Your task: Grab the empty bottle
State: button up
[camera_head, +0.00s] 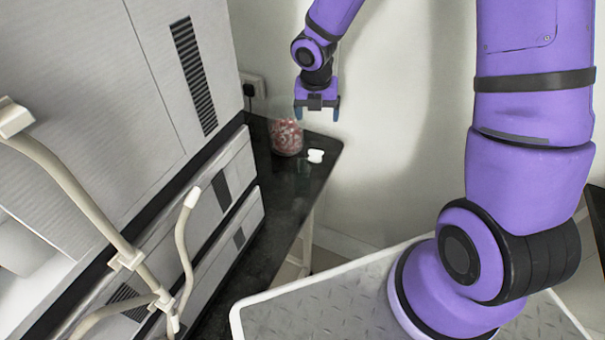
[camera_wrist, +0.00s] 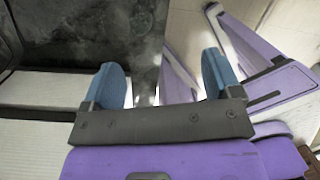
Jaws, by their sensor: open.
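My gripper (camera_head: 317,112) is above the far end of the black counter, its two blue fingers apart with nothing seen between them. In the wrist view the open fingers (camera_wrist: 163,82) point over the counter's edge. A small white piece (camera_head: 316,156) shows below and in front of the gripper, near the counter's right edge. Faint clear shapes beside it may be a see-through bottle, but I cannot tell its outline. A clear jar (camera_head: 286,136) with red and white contents stands just left of the gripper. No bottle is clearly visible in the wrist view.
The black counter (camera_head: 270,212) runs along a large grey cabinet (camera_head: 120,75) with vents. A wall socket with a plug (camera_head: 250,88) is behind the jar. Pale bent tubes (camera_head: 70,185) stand at the left front. The wall is close behind; open floor lies right of the counter.

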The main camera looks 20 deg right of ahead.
aim_at(303, 169)
jog(key=a+f+n, duration=0.1)
jog(key=f+n, duration=0.1)
jog(key=f, duration=0.1)
jog(key=a+f+n, duration=0.1)
jog(key=f+n, duration=0.1)
jog(key=f, duration=0.1)
jog(key=a+f+n+g+y, duration=0.1)
jog(key=f+n, duration=0.1)
jog(key=f, duration=0.2)
jog(key=shift+w+a+f, duration=0.1)
jog(key=shift+w+a, duration=0.25)
notch_tip(303, 169, down, 11)
jog(key=shift+r, duration=0.2)
jog(key=shift+c, duration=0.2)
jog(key=c, duration=1)
